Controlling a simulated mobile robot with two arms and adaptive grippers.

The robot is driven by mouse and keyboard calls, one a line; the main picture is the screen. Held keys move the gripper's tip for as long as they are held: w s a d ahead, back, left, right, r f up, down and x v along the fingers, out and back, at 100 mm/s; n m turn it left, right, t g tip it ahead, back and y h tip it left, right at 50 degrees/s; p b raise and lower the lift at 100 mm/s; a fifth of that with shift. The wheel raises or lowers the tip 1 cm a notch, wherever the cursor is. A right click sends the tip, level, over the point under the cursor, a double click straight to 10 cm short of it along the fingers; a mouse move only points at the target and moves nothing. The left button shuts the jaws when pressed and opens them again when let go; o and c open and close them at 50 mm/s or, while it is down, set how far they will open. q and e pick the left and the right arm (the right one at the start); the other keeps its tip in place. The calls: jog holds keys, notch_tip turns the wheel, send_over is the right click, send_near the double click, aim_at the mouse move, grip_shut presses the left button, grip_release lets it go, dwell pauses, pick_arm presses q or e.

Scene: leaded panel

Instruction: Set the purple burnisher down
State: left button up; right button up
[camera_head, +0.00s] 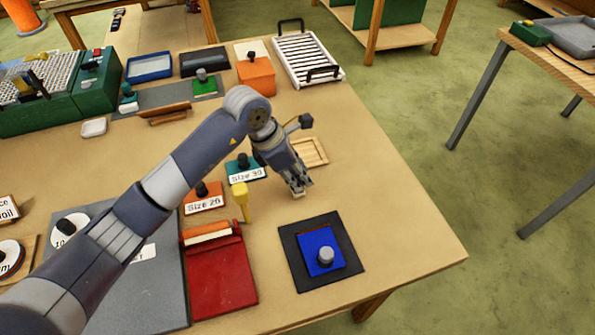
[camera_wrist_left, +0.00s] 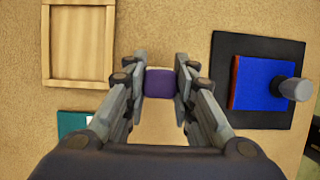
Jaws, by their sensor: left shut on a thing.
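My left gripper (camera_head: 299,191) is over the tan bench top (camera_head: 400,235), between a small wooden tray and a black mat. In the left wrist view the left gripper (camera_wrist_left: 160,84) is shut on the purple burnisher (camera_wrist_left: 160,82), whose purple part shows between the two fingertips. The burnisher's lower end is hidden, and I cannot tell whether it touches the bench. In the head view I cannot make the burnisher out behind the fingers. My right gripper is not in view.
The wooden tray (camera_wrist_left: 78,84) looks empty. The black mat (camera_head: 288,250) carries a blue block (camera_head: 312,240) with a grey knob. A yellow tool (camera_head: 240,195), a teal block (camera_head: 240,175) and a red case (camera_head: 220,280) stand left. The bench's right side is clear.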

pick_arm(q)
jog(key=shift+f, duration=0.45)
jog(key=shift+f, duration=0.15)
jog(key=o, duration=1)
